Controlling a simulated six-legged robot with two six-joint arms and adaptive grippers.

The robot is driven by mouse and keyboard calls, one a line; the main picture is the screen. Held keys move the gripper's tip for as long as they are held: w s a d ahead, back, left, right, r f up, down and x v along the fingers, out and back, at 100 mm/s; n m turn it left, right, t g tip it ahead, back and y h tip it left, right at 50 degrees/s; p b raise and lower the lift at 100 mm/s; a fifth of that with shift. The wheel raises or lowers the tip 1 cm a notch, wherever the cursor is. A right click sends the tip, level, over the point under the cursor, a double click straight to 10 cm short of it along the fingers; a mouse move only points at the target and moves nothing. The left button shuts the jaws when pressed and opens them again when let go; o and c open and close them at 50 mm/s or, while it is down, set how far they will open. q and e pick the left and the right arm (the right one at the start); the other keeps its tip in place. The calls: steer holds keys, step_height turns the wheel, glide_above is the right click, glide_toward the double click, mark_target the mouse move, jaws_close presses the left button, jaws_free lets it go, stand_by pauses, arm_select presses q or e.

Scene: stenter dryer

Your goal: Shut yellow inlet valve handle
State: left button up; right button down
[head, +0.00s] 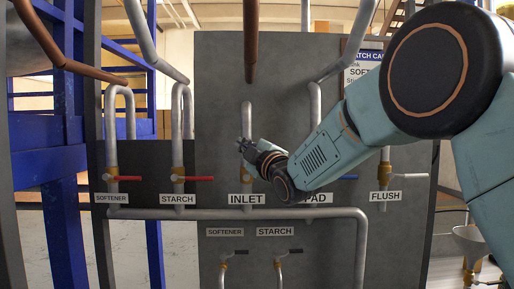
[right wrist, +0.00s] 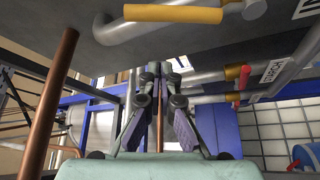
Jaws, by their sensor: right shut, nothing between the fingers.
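The INLET label (head: 246,199) is on the dark panel in the head view, under a vertical grey pipe (head: 247,115). The yellow handle is not clear there; my right gripper and arm cover the valve area. In the right wrist view a yellow bar (right wrist: 172,14), apparently the inlet handle, runs roughly sideways along the top edge, beside a grey pipe. My right gripper (head: 244,144) is in front of the inlet pipe, above the label. In the right wrist view its fingers (right wrist: 168,75) meet, empty, apart in the picture from the yellow bar. My left gripper is out of view.
Red handles mark the softener valve (head: 129,178) and starch valve (head: 199,178) to the left. A blue handle (head: 349,177) is by PAD, and the flush valve (head: 384,172) is further right. A horizontal grey pipe (head: 270,213) runs below. A copper pipe (right wrist: 50,100) stands left in the wrist view.

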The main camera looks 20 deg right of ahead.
steer(key=d, duration=0.1)
steer(key=d+f, duration=0.1)
steer(key=d+p, duration=0.1)
steer(key=shift+w+d+f, duration=0.1)
steer(key=shift+w+f, duration=0.15)
steer(key=shift+f, duration=0.15)
steer(key=d+f+m+t+h+b, duration=0.1)
steer(key=d+f+m+h+b, duration=0.1)
steer(key=m+b, duration=0.6)
steer(key=s+d+f+m+t+h+b, duration=0.1)
steer(key=d+f+m+t+h+b, duration=0.1)
steer(key=m+h+b, duration=0.5)
step_height(320, 180, down, 3)
steer(key=shift+s+d+r+m+h+b, duration=0.1)
steer(key=shift+s+d+m+h+b, duration=0.2)
steer(key=shift+d+m+b, duration=0.6)
steer(key=shift+a, duration=0.25)
